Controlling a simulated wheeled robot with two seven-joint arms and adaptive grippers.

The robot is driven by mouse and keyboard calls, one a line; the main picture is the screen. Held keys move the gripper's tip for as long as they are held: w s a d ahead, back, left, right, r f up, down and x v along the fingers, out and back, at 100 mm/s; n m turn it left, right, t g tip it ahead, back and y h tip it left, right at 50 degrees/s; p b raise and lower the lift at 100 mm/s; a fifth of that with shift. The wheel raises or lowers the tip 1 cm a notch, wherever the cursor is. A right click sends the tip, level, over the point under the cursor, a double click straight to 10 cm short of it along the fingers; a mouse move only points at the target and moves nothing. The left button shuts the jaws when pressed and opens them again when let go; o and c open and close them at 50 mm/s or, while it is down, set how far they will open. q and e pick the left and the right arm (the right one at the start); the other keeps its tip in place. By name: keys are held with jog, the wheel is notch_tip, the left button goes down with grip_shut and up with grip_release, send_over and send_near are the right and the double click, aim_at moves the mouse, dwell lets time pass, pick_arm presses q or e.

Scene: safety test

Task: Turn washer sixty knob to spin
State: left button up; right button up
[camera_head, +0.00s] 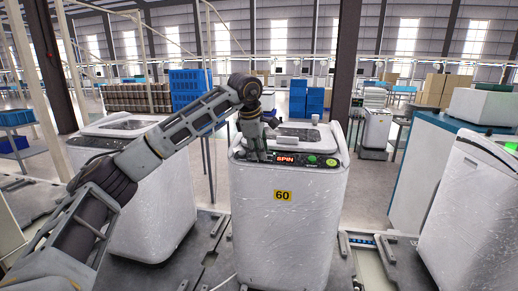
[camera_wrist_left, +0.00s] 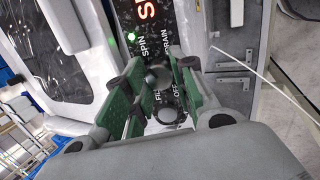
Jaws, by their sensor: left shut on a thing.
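Washer sixty (camera_head: 285,225) is a white machine in the middle of the head view, with a yellow 60 label (camera_head: 283,196). Its red display (camera_head: 285,161) reads SPIN. My left gripper (camera_head: 257,154) is at the left end of its dark control panel, shut on the knob. In the left wrist view, the green fingers of my left gripper (camera_wrist_left: 155,88) are on either side of the dark round knob (camera_wrist_left: 159,77). The printed words SPIN and DRAIN show beyond the fingers; other markings are partly covered. The knob's pointer cannot be made out. My right gripper is not in view.
A green button (camera_head: 311,159) is on the panel right of the display. Another white washer (camera_head: 155,215) stands at the left and one more (camera_head: 468,220) at the right. A small cup-like object (camera_head: 315,119) is on top of washer sixty.

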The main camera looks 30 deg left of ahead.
pick_arm(q)
jog(key=shift+r, duration=0.1)
jog(key=o, duration=1.1)
jog(key=shift+c, duration=0.2)
jog(key=v, duration=1.2)
jog(key=shift+d, duration=0.1)
